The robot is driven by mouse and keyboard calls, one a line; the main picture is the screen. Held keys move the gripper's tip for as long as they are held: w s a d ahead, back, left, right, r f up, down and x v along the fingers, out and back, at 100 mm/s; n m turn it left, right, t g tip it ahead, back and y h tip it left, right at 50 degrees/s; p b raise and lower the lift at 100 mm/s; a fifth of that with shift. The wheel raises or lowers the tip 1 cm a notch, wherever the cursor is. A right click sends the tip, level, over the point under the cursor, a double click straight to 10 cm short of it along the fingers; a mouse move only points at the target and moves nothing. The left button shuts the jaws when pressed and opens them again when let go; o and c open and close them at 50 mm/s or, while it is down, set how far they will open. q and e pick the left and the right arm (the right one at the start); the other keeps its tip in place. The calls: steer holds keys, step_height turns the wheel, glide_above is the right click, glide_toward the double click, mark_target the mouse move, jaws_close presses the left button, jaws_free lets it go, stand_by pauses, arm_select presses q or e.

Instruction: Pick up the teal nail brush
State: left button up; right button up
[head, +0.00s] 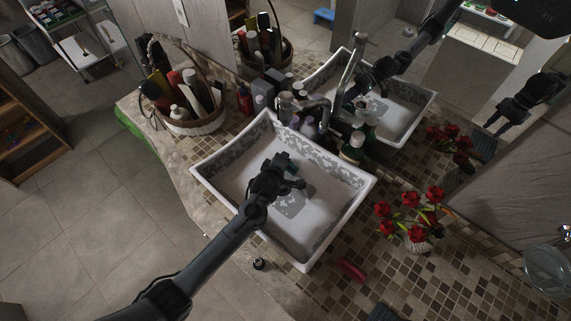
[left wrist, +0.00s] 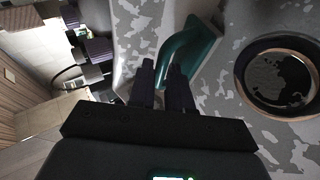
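The teal nail brush (head: 287,161) is in the white sink at the tips of my left gripper (head: 272,178), which reaches in from the lower left. In the left wrist view the brush (left wrist: 190,50) lies slanted beyond the dark fingers of my left gripper (left wrist: 160,72). The fingers are a narrow gap apart. Teal shows in the gap and to the right of the right finger, which covers part of the brush. I cannot tell whether the fingers press on it. My right gripper is not in view; an arm shows only in the mirror.
The sink (head: 215,180) has raised walls, with a round drain (left wrist: 280,78) near the brush. A tap (head: 312,101) and bottles stand behind it. A basket (head: 195,125) stands at left, a vase of red flowers (head: 416,240) at right. A pink-red object (head: 352,270) lies on the tiled counter.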

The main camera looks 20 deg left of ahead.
arm_select(q)
steer(key=shift+c, duration=0.4)
jaws_close()
